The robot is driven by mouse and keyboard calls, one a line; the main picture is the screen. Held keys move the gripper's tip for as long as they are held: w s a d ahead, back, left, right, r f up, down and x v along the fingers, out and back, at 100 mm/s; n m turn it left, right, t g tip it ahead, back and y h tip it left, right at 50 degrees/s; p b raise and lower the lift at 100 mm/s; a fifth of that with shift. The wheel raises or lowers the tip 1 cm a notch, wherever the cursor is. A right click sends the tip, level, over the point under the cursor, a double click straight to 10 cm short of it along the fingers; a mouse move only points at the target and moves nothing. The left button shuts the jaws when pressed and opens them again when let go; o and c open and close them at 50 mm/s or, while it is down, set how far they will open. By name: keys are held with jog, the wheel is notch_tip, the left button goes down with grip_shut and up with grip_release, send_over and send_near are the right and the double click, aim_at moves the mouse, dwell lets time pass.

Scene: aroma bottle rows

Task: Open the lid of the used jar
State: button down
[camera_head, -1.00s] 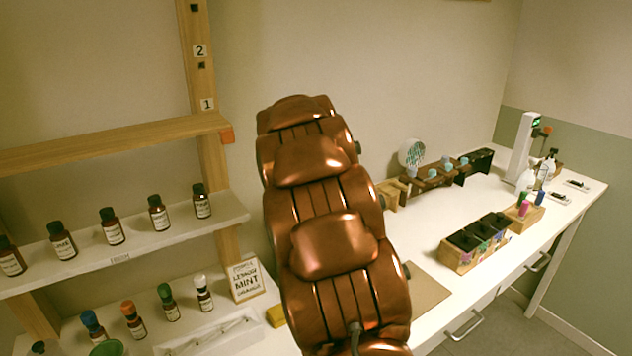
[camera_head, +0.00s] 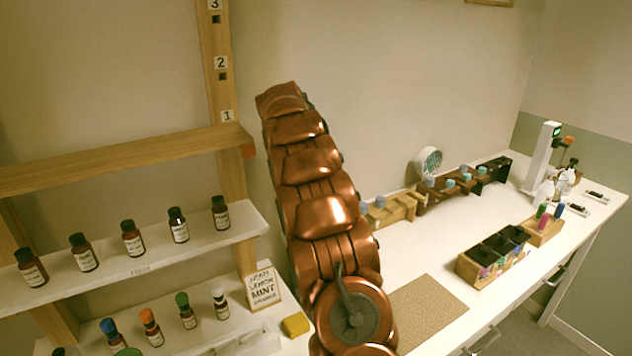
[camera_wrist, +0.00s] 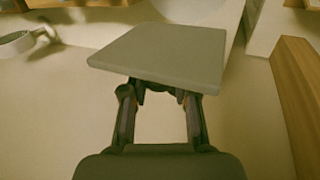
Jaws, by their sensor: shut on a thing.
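My gripper (camera_wrist: 163,90) shows in the wrist view with both fingers closed on a flat, grey, square lid-like plate (camera_wrist: 160,52). The plate covers the fingertips. I cannot tell for sure whether it is the used jar's lid. A pale rounded thing (camera_wrist: 195,10) is cut off at the top edge beyond the plate; whether it is the jar is unclear. In the head view my copper arm hides the gripper and whatever it holds. No jar is clearly marked as used there.
Left shelf (camera_head: 70,287) holds several brown bottles; more colour-capped bottles (camera_head: 150,328) stand below. A lemon mint sign (camera_head: 262,288) and yellow block (camera_head: 295,325) stand near my arm. The right table has a cork mat (camera_head: 428,312), a wooden box (camera_head: 492,258) and clear white surface (camera_head: 425,245).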

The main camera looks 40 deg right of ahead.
jog(key=shift+w+d+f+g+p, duration=0.15)
jog(key=shift+w+f+g+p, duration=0.1)
jog(key=shift+g+p, duration=0.2)
dwell(0.3)
jog(key=c, duration=0.9)
grip_release()
jog(key=shift+r, duration=0.1)
